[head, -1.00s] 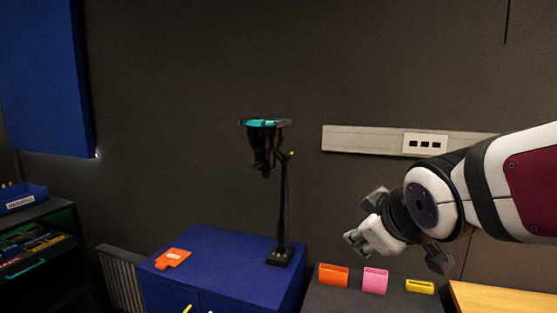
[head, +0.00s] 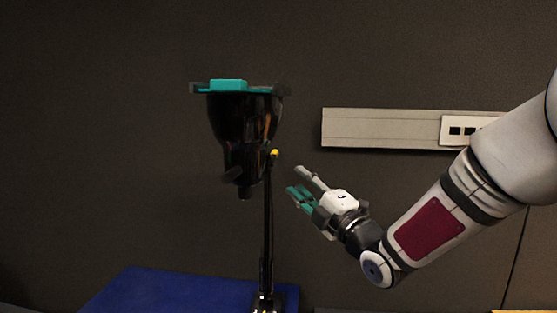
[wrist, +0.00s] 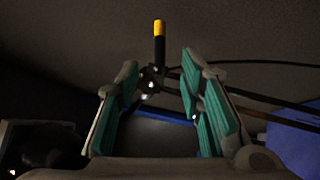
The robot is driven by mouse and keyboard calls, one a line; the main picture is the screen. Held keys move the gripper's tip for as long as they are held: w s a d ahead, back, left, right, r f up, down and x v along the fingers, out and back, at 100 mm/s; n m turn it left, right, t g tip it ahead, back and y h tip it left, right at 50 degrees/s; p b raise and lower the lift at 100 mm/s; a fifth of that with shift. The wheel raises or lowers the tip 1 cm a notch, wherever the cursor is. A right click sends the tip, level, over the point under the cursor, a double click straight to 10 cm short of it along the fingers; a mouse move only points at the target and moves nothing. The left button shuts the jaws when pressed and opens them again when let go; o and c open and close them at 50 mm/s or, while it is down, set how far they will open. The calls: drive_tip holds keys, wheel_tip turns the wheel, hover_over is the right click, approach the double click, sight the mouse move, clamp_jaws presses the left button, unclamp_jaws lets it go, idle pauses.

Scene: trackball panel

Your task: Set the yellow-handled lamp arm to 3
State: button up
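The lamp (head: 267,235) stands upright on a blue cabinet, with a thin black post and a dark tapering head (head: 240,130) with a teal top. The yellow tip of its handle (head: 274,153) sits at the post's upper end; no numbers are readable. My gripper (head: 296,181) is open and empty, right of the post and slightly below the yellow tip, apart from it in the picture. In the wrist view, the yellow-tipped black handle (wrist: 159,27) stands upright beyond the gap between my open teal-padded fingers (wrist: 160,68). A dark joint shows below it.
The blue cabinet (head: 150,292) lies below the lamp. A grey wall rail (head: 380,128) with a white socket plate (head: 462,130) runs behind my arm. Thin dark rods or cables (wrist: 265,62) cross the right of the wrist view. The space between gripper and post looks clear.

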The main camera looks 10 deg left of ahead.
sight(272, 154)
drive_tip(key=p+x, duration=0.1)
drive_tip(key=x, duration=1.2)
drive_tip(key=shift+a, duration=0.1)
clamp_jaws()
